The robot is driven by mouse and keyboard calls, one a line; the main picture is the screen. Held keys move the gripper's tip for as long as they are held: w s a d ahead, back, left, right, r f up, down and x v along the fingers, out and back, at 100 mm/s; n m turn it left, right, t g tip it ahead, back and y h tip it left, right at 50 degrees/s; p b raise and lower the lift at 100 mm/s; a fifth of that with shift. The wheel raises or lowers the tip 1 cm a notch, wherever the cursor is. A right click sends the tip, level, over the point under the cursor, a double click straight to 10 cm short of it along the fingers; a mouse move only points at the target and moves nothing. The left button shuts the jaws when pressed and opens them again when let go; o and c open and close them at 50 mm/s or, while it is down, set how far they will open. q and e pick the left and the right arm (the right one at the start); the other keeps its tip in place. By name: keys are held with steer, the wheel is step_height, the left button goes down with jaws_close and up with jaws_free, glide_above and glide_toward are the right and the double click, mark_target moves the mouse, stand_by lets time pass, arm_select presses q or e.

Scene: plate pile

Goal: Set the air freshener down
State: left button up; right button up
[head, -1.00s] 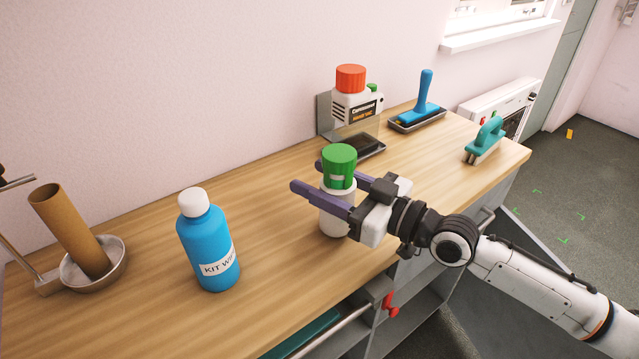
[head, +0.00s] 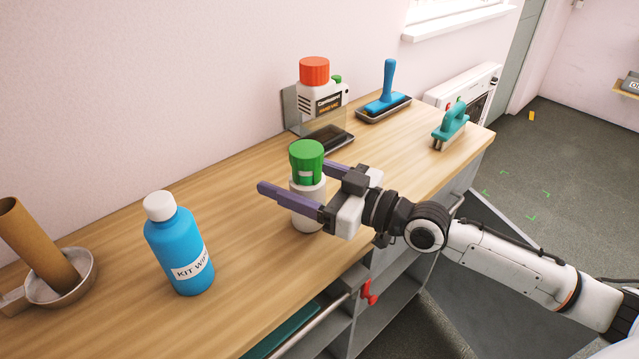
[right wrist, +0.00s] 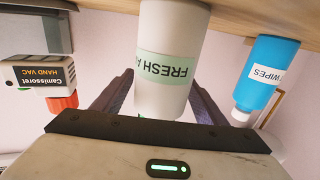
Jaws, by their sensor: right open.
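The air freshener (head: 306,208), a white bottle with a green cap, stands upright on the wooden counter (head: 245,255). In the right wrist view the bottle (right wrist: 165,95) appears upside down, its label partly readable as "FRESH". My right gripper (head: 294,178) is open, with one purple finger on each side of the bottle. In the right wrist view, the fingers (right wrist: 160,80) show a gap on both sides of it. My left gripper is not in view.
A blue wipes bottle (head: 180,250) stands to the left, with a metal pan (head: 62,290) holding a cardboard tube beyond it. A hand vac (head: 318,95) stands behind, near the wall. A blue-handled tool (head: 388,90) and a teal brush (head: 450,125) sit at the right.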

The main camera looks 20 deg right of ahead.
mark_target(323, 190)
steer(key=v, duration=1.1)
steer(key=shift+s+d, duration=0.2)
steer(key=shift+f, duration=0.1)
